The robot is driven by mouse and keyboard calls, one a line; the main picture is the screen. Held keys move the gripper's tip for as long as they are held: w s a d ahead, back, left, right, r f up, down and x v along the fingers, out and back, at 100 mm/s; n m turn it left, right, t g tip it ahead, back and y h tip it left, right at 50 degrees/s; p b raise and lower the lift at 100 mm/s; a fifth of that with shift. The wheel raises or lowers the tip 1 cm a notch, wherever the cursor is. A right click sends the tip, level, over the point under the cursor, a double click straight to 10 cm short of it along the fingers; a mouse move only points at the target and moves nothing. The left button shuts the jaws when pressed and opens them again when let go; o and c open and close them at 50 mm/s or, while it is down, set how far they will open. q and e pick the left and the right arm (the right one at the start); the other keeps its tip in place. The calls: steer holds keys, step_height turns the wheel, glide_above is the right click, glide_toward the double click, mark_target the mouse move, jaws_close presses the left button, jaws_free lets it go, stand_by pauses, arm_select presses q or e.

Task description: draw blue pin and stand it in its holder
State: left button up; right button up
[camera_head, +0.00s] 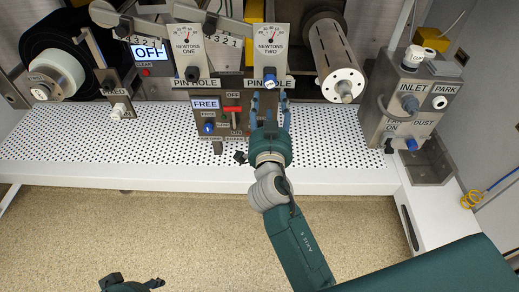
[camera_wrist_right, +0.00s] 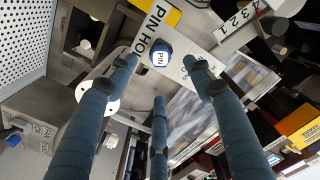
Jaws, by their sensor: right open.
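The blue pin (camera_head: 269,82), with a white cap marked PIN, sits in the panel under the NEWTONS TWO dial, beside a PIN HOLE label. It also shows in the right wrist view (camera_wrist_right: 159,54). My right gripper (camera_head: 269,98) is open just below and in front of the pin. In the wrist view its fingers (camera_wrist_right: 160,75) are spread around the pin's line, with nothing held. My left gripper (camera_head: 131,284) shows only partly at the bottom edge, and its jaws are unclear. I cannot tell which part is the pin's holder; a round white-rimmed fitting (camera_head: 440,102) lies under the PARK label.
A control box (camera_head: 205,104) marked FREE, with a red switch, is left of my right gripper. The perforated white deck (camera_head: 90,150) is mostly clear.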

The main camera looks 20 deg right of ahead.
arm_select(q)
step_height(320, 180, up, 7)
steer(key=p, duration=0.6)
arm_select(e)
steer(key=s+a+f+n+g+y, duration=0.2)
steer(key=a+f+n+g+y, duration=0.1)
steer(key=f, duration=1.1)
steer(key=shift+a+f+n+g, duration=0.2)
steer(key=shift+n+g, duration=0.3)
steer(key=shift+n, duration=0.4)
arm_select(q)
steer(key=shift+r+p, duration=0.1)
steer(key=shift+p, duration=0.2)
arm_select(e)
steer(key=shift+s, duration=0.15)
